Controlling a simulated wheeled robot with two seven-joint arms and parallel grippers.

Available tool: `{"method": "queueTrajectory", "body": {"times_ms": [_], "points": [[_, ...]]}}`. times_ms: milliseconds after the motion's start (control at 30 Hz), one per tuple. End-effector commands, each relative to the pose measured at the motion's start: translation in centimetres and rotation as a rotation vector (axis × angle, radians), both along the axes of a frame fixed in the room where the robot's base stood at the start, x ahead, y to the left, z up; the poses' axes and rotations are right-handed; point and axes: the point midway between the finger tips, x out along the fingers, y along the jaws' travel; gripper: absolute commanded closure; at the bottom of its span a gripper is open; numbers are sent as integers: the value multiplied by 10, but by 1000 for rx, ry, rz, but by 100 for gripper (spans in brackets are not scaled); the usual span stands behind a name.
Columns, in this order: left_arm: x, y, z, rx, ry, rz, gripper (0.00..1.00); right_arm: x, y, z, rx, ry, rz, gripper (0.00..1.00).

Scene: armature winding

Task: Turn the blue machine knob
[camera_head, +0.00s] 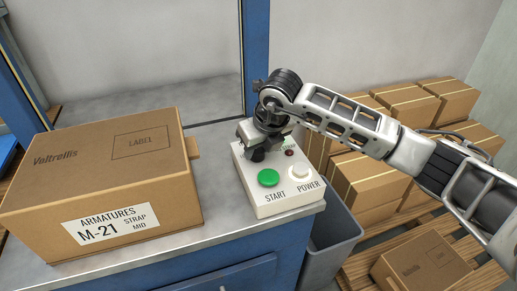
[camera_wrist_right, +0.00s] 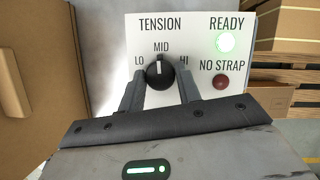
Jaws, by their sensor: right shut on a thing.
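The control box (camera_head: 245,188) of the blue machine stands on the grey worktop, with a green START button (camera_head: 268,177) and a white POWER button (camera_head: 299,172). The tension knob (camera_wrist_right: 160,78) is black in the right wrist view, and its white mark points up at MID, between LO and HI. My right gripper (camera_head: 257,153) is over the back left of the box, with its fingers on both sides of the knob and shut on it. In the head view the gripper hides the knob. My left gripper is not in view.
A large carton (camera_head: 110,180) labelled ARMATURES M-21 stands left of the box. The READY lamp (camera_wrist_right: 225,42) glows green; the NO STRAP lamp (camera_wrist_right: 221,82) is dark red. A grey bin (camera_head: 332,238) and stacked cartons (camera_head: 365,185) are at the right. A blue post (camera_head: 255,50) rises behind.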

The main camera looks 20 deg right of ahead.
Motion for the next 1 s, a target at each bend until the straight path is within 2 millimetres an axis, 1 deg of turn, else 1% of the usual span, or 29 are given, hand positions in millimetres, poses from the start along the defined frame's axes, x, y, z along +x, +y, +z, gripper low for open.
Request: {"method": "queueTrajectory", "body": {"times_ms": [300,700,733,800,1000], "points": [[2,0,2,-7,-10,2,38,0,0,0,-1,1,-72,89],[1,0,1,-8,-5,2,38,0,0,1,-1,1,-76,89],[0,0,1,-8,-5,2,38,0,0,1,-1,1,-76,61],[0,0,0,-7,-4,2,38,0,0,1,0,1,-76,45],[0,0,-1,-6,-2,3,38,0,0,0,-1,1,-75,45]]}}
